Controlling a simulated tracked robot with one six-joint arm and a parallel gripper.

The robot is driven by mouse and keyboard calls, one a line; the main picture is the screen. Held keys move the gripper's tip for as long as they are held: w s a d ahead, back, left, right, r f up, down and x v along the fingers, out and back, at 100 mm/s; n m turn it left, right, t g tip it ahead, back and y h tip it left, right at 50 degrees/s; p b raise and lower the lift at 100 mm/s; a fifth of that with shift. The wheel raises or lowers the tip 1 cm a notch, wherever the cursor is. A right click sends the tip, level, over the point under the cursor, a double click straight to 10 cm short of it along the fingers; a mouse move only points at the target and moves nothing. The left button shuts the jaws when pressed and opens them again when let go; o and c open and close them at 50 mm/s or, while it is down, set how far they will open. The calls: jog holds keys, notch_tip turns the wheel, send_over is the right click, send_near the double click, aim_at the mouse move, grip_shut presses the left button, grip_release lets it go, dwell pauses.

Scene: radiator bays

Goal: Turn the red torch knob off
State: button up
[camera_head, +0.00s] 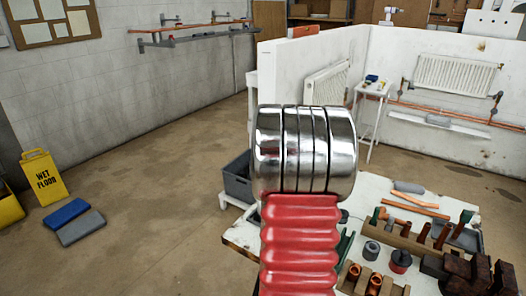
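I cannot make out the torch or its red knob in this view. A small dark round item with a red part (400,261) stands on the white workbench (372,192) at the lower right, but I cannot tell what it is. My gripper is not in view. A red ribbed part with chrome rings, which looks like my own arm, rises in the middle foreground. It hides the left part of the bench and some of the floor behind it.
Tools in a wooden rack (405,237) and copper pieces crowd the bench. A grey bin (238,178) is left of it. White partitions with radiators (455,78) and a small white stand (373,92) are behind.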

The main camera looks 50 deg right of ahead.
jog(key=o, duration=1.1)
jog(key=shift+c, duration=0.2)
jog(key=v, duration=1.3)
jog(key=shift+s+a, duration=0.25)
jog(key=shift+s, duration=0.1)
